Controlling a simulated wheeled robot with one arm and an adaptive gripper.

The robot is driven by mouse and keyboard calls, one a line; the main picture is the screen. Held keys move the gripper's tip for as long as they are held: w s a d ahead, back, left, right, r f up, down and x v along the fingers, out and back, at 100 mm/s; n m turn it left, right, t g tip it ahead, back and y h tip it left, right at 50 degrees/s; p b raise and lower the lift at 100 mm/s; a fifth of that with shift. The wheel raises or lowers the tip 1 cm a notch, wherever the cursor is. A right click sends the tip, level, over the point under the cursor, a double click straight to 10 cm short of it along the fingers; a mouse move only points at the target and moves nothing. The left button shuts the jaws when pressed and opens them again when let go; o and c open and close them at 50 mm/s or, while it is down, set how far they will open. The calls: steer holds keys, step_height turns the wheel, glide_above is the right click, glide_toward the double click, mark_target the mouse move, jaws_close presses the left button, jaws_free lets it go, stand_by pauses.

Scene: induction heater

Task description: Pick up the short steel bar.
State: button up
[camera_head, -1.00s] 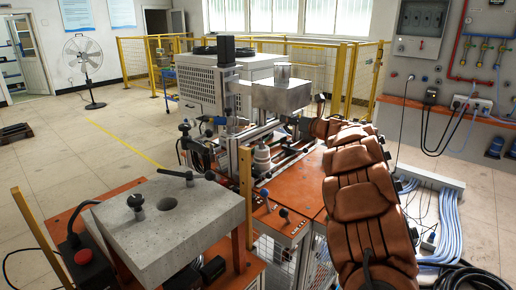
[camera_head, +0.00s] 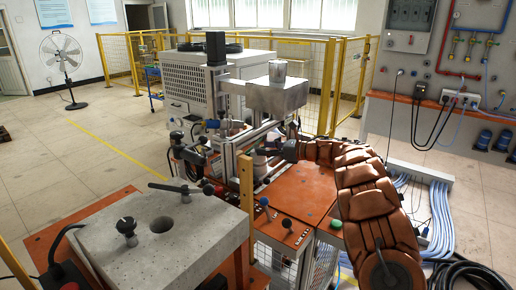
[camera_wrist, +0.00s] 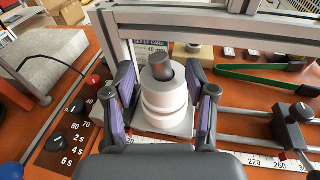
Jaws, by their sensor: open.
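A short grey steel bar (camera_wrist: 162,66) stands upright in the top of a white stepped holder (camera_wrist: 163,100) in the wrist view. The holder also shows in the head view (camera_head: 259,161), partly hidden by the machine frame and my gripper. My gripper (camera_wrist: 158,76) is open, with one purple-padded finger on each side of the bar and holder. No contact between the pads and the bar is visible. In the head view my gripper (camera_head: 287,151) reaches in low over the orange bench beside the holder.
A metal frame post (camera_wrist: 112,35) and crossbeam (camera_wrist: 215,22) stand close behind the holder. A black clamp (camera_wrist: 293,125) on a scaled rail lies right. A dial panel (camera_wrist: 72,137) is left.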

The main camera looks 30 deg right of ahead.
mark_target(257, 146)
steer(key=shift+p+x, duration=0.7)
steer(key=shift+x, duration=1.1)
steer(key=shift+w, duration=0.1)
jaws_close()
